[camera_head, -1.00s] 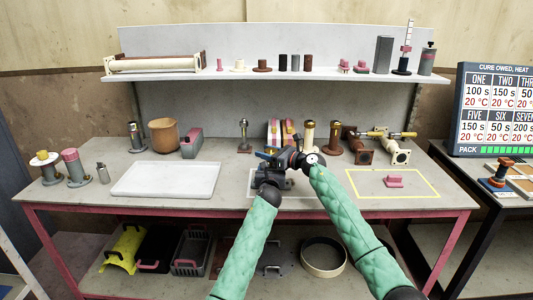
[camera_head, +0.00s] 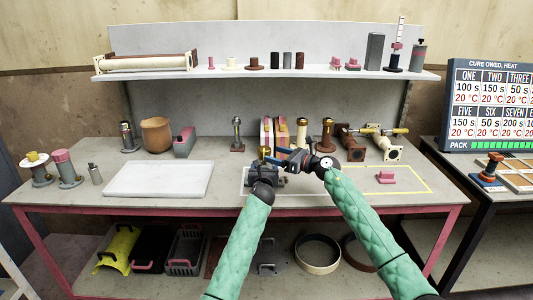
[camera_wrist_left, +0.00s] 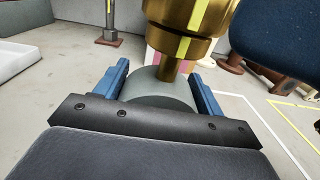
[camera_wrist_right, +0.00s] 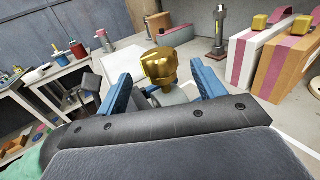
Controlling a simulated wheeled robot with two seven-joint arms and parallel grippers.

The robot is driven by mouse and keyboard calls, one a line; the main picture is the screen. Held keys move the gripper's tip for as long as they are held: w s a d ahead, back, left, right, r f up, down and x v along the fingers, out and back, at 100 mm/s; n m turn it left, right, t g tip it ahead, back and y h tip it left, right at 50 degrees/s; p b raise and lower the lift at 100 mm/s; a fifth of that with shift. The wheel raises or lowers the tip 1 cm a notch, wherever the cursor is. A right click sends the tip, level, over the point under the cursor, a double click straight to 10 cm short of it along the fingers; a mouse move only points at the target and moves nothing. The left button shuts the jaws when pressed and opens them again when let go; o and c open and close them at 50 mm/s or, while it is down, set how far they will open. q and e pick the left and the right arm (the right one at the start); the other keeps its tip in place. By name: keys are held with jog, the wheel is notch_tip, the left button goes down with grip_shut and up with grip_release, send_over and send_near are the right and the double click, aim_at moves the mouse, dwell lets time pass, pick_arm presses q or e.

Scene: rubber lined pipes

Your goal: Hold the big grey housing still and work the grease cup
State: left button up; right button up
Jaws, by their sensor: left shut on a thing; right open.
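The big grey housing (camera_wrist_left: 155,90) lies between the blue fingers of my left gripper (camera_wrist_left: 160,78), which is shut on it. The brass grease cup (camera_wrist_left: 178,38) stands on top of the housing, with a yellow stripe on its side. In the right wrist view the cup (camera_wrist_right: 160,66) shows between the open fingers of my right gripper (camera_wrist_right: 160,76), with gaps on both sides. A grey part of the housing (camera_wrist_right: 168,97) shows below the cup. In the head view both grippers meet over the bench middle and mostly hide the housing.
A white tray (camera_head: 158,180) lies left of the grippers. Striped blocks (camera_head: 273,133) and brass-topped pieces (camera_head: 302,132) stand behind. Flanged pipes (camera_head: 382,140) are at the back right. A pink piece (camera_head: 386,177) lies in a yellow outline.

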jog(key=v, duration=0.4)
jog(key=shift+d, duration=0.2)
pick_arm(q)
jog(key=o, duration=1.5)
jog(key=shift+o, duration=0.2)
jog(key=shift+s, duration=0.1)
